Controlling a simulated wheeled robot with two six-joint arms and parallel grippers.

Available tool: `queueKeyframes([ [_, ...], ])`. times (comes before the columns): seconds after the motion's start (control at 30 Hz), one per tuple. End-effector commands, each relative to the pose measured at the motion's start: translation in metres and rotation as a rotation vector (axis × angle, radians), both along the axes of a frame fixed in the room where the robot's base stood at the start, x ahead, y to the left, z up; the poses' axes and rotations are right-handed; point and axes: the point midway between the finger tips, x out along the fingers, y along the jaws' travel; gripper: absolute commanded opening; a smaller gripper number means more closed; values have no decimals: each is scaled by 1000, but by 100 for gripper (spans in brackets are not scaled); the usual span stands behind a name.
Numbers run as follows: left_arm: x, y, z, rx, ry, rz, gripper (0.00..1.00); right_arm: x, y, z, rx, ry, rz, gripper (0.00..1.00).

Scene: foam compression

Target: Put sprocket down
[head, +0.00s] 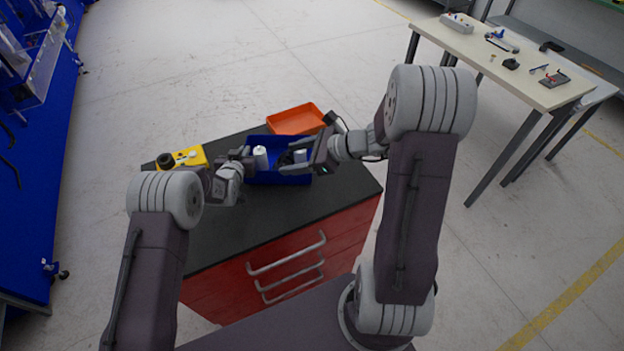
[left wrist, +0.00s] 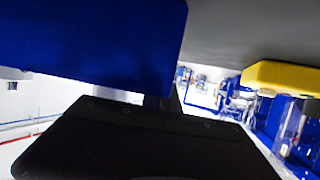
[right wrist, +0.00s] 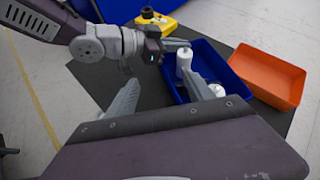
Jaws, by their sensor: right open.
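I cannot make out a sprocket in any view. A blue bin (head: 282,179) sits on the dark cabinet top and holds two white bottle-like items, one at left (head: 261,157) and one at right (head: 300,156). My right gripper (head: 290,157) is open over the bin's right side; its spread fingers also show in the right wrist view (right wrist: 165,92), one finger close to a white item (right wrist: 217,92). My left gripper (head: 249,163) is at the bin's left wall. The blue bin (left wrist: 95,45) fills much of the left wrist view, and the left fingertips are hidden there.
An orange tray (head: 297,118) stands behind the blue bin. A yellow box (head: 190,157) with a black knob is at the back left. The cabinet's front top (head: 270,215) is clear. A far table (head: 500,60) carries small parts.

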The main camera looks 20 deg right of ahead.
Motion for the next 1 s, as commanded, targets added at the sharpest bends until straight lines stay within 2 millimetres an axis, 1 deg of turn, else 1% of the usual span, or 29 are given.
queueKeyframes([
  [0.03,0,0,1,0,-1,0,0,-28,26,-11,-122,8,173,61],
  [0.07,0,0,0,0,-1,0,0,-49,37,-21,-210,9,295,61],
  [0.1,0,0,0,0,-1,0,0,-77,48,-32,-332,0,466,61],
  [0.17,0,0,0,0,0,0,0,-115,53,-47,-513,-33,725,61],
  [0.2,0,0,0,0,0,0,0,-135,50,-54,-628,-68,895,61],
  [0.3,0,0,0,0,-1,0,0,-168,36,-64,-879,-184,1280,61],
  [0.37,0,0,0,0,-1,0,0,-177,27,-66,-997,-260,1470,61],
  [0.4,0,0,0,0,-1,0,0,-180,22,-66,-1062,-308,1577,61],
  [0.43,0,0,0,0,-1,0,0,-181,19,-66,-1104,-343,1647,61],
  [0.5,0,0,1,0,-1,0,0,-182,15,-65,-1176,-406,1771,61],
  [0.57,0,0,1,0,-1,0,0,-181,13,-64,-1215,-442,1837,61],
  [0.67,0,0,1,-1,-2,0,0,-181,11,-63,-1241,-469,1885,61],
  [0.97,0,0,1,-1,-2,0,0,-181,10,-63,-1240,-466,1885,61],
  [1.0,0,0,1,-1,-2,0,15,-181,10,-63,-1240,-466,1883,61],
])
